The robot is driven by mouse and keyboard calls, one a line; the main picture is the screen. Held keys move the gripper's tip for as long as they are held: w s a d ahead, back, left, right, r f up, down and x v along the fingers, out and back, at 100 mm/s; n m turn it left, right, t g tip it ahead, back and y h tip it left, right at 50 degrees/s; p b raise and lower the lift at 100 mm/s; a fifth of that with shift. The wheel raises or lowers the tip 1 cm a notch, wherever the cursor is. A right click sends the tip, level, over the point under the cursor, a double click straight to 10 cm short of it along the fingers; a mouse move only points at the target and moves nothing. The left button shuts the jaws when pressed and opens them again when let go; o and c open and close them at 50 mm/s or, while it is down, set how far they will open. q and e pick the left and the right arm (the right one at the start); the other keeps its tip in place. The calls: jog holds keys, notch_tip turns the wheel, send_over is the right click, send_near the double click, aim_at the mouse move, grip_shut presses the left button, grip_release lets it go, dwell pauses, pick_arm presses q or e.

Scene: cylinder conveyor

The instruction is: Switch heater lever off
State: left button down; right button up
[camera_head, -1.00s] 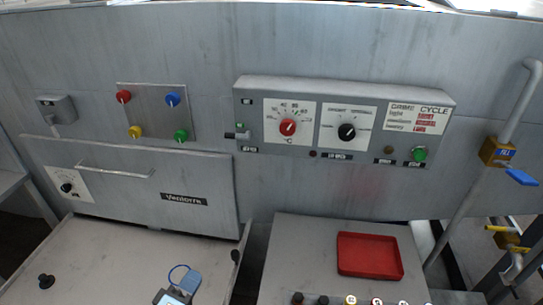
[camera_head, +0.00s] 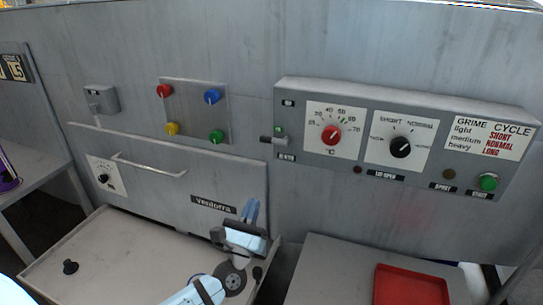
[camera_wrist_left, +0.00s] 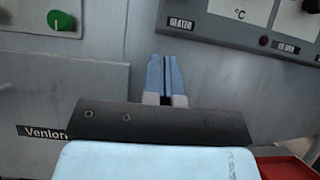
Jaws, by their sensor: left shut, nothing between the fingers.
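The heater lever (camera_head: 272,140) is a small grey handle at the left end of the grey control panel (camera_head: 440,183), by a small green light (camera_head: 279,129) and above the heater label (camera_head: 287,156). It sticks out to the left. My left gripper (camera_head: 252,208) is shut and empty, below and left of the lever and apart from it, in front of the machine's lower front. In the left wrist view its closed pale blue fingers (camera_wrist_left: 165,75) point up, just below the heater label (camera_wrist_left: 181,24); the lever is out of that frame. My right gripper is not in view.
The panel also carries a red dial (camera_head: 331,135), a black dial (camera_head: 400,147) and a green button (camera_head: 488,182). Coloured knobs sit on a plate (camera_head: 190,112) to the left. A red tray (camera_head: 410,288) lies at the lower right. Space before the lever looks clear.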

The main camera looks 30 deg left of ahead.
aim_at(272, 141)
pick_arm(q)
jog(key=s+r+p+x, duration=0.1)
jog(key=p+x, duration=0.4)
jog(key=x, duration=0.7)
jog(key=shift+d+r, duration=0.2)
jog(key=shift+r, duration=0.65)
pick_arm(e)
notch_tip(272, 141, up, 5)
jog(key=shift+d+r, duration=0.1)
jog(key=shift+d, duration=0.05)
pick_arm(q)
jog(key=shift+w, duration=0.1)
jog(key=shift+w, duration=0.1)
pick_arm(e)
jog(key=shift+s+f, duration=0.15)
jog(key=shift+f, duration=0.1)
